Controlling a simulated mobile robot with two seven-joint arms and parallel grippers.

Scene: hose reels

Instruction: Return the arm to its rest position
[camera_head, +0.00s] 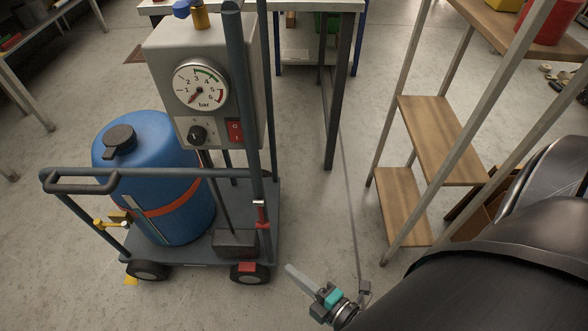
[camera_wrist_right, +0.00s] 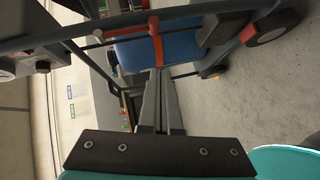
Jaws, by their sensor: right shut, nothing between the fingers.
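My right arm (camera_head: 460,275) comes in from the lower right in the head view. My right gripper (camera_head: 292,272) is shut and empty, its grey fingers pointing left, with the cart's wheel and base just beyond them in the picture. In the right wrist view its long fingers (camera_wrist_right: 160,100) lie together with nothing between them. My left gripper does not show in either view.
A dark cart (camera_head: 180,256) carries a blue tank (camera_head: 150,190) and a grey gauge box (camera_head: 205,85). A wooden shelf rack (camera_head: 440,140) stands at right. A workbench (camera_head: 315,5) stands behind. Grey floor (camera_head: 310,215) is open between cart and rack.

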